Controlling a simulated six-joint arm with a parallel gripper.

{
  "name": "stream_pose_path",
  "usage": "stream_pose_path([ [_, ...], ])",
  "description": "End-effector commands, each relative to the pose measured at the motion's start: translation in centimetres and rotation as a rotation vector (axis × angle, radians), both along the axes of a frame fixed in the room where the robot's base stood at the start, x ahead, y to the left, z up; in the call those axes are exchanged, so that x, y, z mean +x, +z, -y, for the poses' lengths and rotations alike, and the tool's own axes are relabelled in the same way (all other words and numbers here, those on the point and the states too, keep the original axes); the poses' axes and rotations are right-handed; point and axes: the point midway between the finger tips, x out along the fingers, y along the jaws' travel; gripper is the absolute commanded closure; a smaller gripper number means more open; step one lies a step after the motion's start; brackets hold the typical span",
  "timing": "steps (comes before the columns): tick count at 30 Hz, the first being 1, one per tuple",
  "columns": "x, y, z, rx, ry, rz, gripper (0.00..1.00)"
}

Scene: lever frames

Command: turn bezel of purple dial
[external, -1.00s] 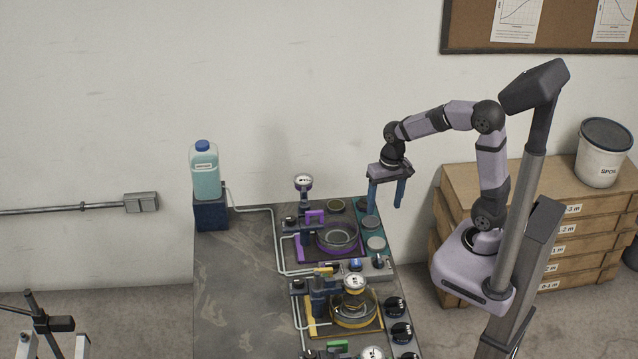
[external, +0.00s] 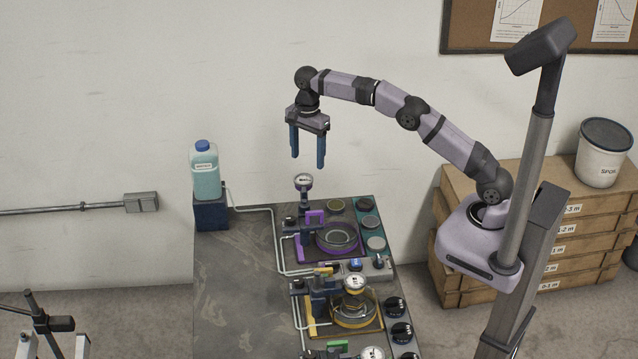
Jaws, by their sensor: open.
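The purple dial (external: 337,237) is a round, dark-faced unit with a ringed bezel on a purple-edged plate, near the back of the bench. A purple bracket (external: 315,216) stands at its back left. A small gauge (external: 304,182) rises on a post behind it. My gripper (external: 308,162) is open and empty, its two blue fingers pointing down. It hangs in the air well above the bench, above the gauge in the picture, apart from the dial. Its exact depth relative to the dial cannot be told.
A yellow dial unit (external: 354,308) with a raised gauge (external: 355,283) sits in front. Black knobs (external: 396,307) line the right edge. A bottle (external: 204,170) stands on a blue block at the back left. The left of the bench (external: 240,290) is clear.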

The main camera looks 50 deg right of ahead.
Motion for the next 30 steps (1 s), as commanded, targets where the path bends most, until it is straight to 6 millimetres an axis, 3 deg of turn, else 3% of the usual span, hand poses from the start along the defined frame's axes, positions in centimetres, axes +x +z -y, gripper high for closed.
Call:
stream_pose_path([
  [6, 0.7, 0.9, -1.2, -0.006, -0.108, 0.0, 0.36],
  [16, 0.7, 0.7, -1.4, -0.007, -0.13, -0.002, 0.36],
  [30, 0.6, -3.7, -1.3, -0.007, -0.129, -0.003, 0.36],
])
